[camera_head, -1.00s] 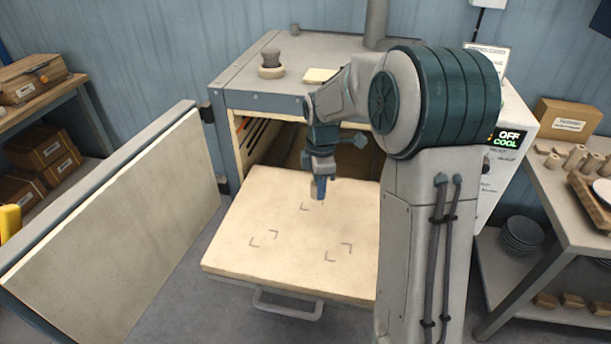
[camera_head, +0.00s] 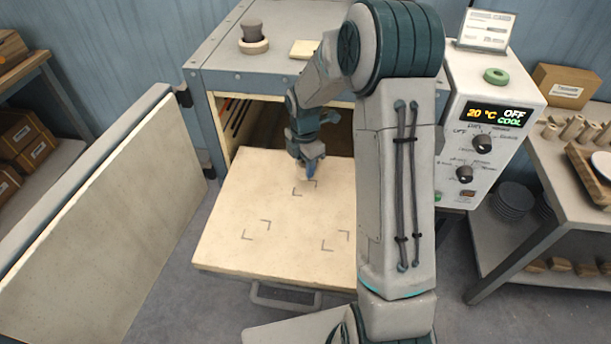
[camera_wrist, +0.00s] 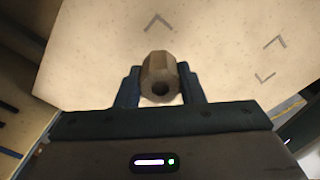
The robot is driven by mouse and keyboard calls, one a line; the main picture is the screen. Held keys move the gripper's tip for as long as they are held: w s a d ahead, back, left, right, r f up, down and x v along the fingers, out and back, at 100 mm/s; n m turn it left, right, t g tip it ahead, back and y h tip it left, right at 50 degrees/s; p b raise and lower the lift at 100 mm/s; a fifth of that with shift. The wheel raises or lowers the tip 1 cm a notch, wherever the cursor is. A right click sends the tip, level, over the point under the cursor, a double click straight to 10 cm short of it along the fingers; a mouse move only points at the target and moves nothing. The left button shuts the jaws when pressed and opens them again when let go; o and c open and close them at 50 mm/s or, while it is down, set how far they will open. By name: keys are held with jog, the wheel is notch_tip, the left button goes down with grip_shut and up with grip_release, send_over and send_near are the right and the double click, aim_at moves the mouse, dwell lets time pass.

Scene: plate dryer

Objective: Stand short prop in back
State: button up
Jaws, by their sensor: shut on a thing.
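My gripper (camera_head: 309,176) is shut on the short prop (camera_wrist: 158,74), a stubby faceted tan piece with a dark hole in its end. In the wrist view the prop sits between my two fingers (camera_wrist: 159,88), seen end-on. In the head view the gripper hangs over the back part of the pale pulled-out shelf (camera_head: 220,225), close to the back corner marks (camera_head: 304,189). The prop is mostly hidden there by the gripper. I cannot tell whether it touches the shelf.
Two more sets of corner marks lie bare at the shelf's front left (camera_head: 257,230) and front right (camera_head: 336,242). The open dryer door (camera_head: 110,200) stands at left. The control panel (camera_head: 485,140) is at right; a side table holds several similar props (camera_head: 572,130).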

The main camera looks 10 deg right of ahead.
jog(key=shift+f, duration=2.8)
jog(key=shift+f, duration=0.15)
jog(key=o, duration=1)
jog(key=shift+o, duration=0.2)
